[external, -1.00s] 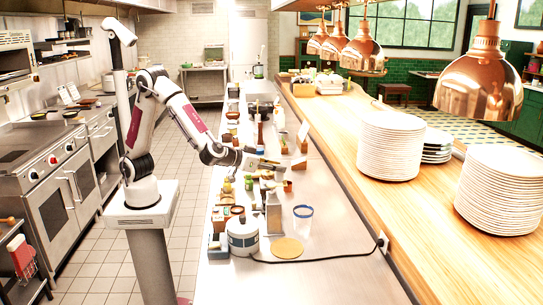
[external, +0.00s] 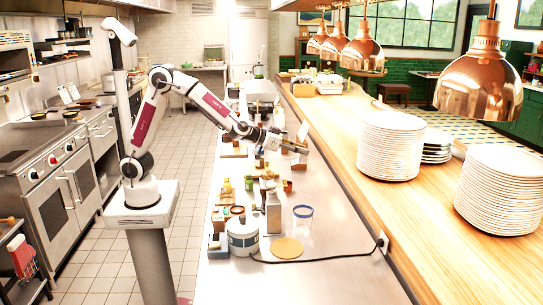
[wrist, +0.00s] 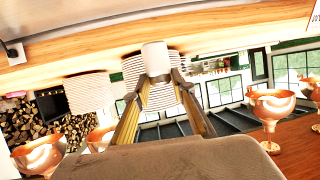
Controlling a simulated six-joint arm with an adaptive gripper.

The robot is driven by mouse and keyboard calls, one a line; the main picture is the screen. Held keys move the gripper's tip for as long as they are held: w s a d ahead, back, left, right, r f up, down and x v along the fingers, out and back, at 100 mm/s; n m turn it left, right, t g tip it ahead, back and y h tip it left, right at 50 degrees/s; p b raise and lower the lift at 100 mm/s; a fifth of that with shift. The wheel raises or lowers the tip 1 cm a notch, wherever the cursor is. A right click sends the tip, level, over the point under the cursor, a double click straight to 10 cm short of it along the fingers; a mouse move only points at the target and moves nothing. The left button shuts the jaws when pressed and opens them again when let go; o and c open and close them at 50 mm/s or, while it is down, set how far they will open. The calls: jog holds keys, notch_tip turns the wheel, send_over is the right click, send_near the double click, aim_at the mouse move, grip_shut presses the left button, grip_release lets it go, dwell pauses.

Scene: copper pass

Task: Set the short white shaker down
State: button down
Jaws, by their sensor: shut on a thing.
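The short white shaker (wrist: 155,57) is a plain white cylinder in the wrist view, between the tips of my gripper (wrist: 156,80). My gripper is shut on it, one finger on each side. In the external view my gripper (external: 296,147) is stretched out over the far right part of the steel counter, close to the edge of the wooden pass. The shaker is too small there to make out. I cannot tell the gap between the shaker and the surface below.
A white pot (external: 242,238) and a blue-rimmed cup (external: 303,218) stand nearer. The wooden pass (external: 330,120) carries plate stacks (external: 390,147) under copper lamps (external: 483,82).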

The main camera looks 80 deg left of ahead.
jog(key=a+f+m+h, duration=0.1)
jog(key=a+f, duration=0.4)
jog(key=a, duration=0.9)
jog(key=shift+s+a+f+h, duration=0.2)
jog(key=shift+s+a+h, duration=0.1)
jog(key=shift+a, duration=0.1)
dwell(0.4)
notch_tip(320, 180, down, 6)
jog(key=shift+f, duration=0.15)
dwell(0.4)
jog(key=shift+w, duration=0.1)
jog(key=shift+f, duration=1.9)
jog(key=shift+f, duration=0.1)
